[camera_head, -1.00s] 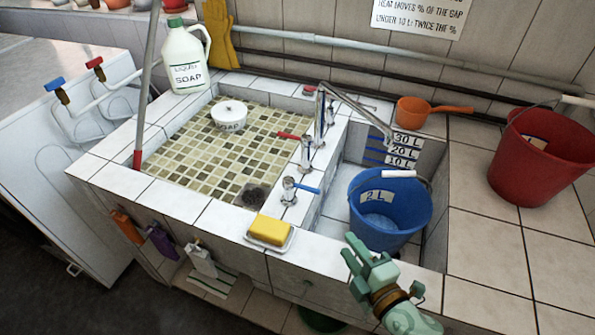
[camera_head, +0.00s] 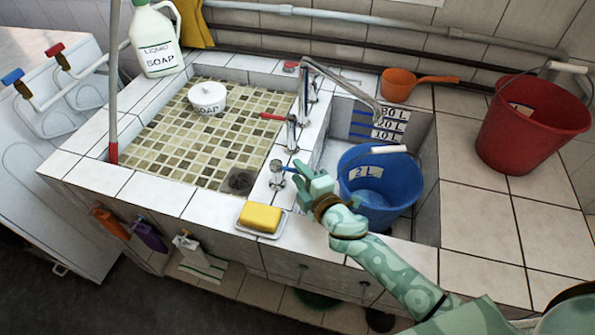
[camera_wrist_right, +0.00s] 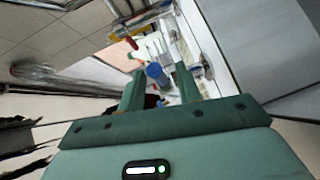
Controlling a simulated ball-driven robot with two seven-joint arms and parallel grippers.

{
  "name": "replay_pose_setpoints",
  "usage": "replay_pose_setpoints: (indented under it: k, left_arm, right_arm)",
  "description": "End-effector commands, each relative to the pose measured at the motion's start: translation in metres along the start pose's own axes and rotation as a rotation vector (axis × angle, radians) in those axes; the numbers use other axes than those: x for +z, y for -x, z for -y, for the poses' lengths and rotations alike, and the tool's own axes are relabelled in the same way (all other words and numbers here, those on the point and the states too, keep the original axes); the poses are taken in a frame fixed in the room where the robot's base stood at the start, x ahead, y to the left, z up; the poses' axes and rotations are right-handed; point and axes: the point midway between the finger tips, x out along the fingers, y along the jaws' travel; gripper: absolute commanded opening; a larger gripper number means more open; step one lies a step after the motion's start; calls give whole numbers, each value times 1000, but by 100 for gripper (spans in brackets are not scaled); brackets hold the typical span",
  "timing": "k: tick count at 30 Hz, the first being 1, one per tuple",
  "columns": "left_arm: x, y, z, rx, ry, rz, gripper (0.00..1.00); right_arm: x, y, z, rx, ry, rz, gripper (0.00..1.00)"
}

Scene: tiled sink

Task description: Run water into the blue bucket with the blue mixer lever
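The blue bucket (camera_head: 398,185), marked 2 L, stands upright in the right-hand basin with its handle across its rim. The spout (camera_head: 345,78) ends above the bucket's far side; I see no stream from it. The blue mixer lever (camera_head: 289,169) sits on the tap body (camera_head: 277,174) on the tiled ledge between the basins. My right gripper (camera_head: 308,176) is just right of the lever's tip, with its fingers apart. In the right wrist view, a blue rounded end, apparently the lever, shows between the open fingers (camera_wrist_right: 160,85). My left gripper is not in view.
Yellow soap (camera_head: 260,217) lies on a dish just in front of the tap. A red lever (camera_head: 272,116) is farther back. A red bucket (camera_head: 530,130) and an orange scoop (camera_head: 398,86) stand on the right and back counter. The right counter's front is clear.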

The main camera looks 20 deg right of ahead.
Motion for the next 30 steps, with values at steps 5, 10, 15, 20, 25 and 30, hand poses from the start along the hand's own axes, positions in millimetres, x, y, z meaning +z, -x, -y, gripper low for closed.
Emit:
replay_pose_setpoints:
  k: [5, 10, 15, 20, 25, 30]
  left_arm:
    - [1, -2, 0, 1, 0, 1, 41]
    - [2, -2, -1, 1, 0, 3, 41]
    - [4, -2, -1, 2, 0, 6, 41]
    - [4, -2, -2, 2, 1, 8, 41]
    - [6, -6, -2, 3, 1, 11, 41]
    - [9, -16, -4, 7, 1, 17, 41]
  right_arm:
    - [0, -13, 0, 0, 1, 0, 34]
    - [0, -14, 0, 0, 1, 0, 34]
    - [0, -14, 0, 0, 1, 0, 15]
    - [0, -14, 0, 0, 1, 0, 0]
    - [-4, -12, 3, 7, -12, 46, 0]
    - [-8, -9, 5, 22, -27, 151, 0]
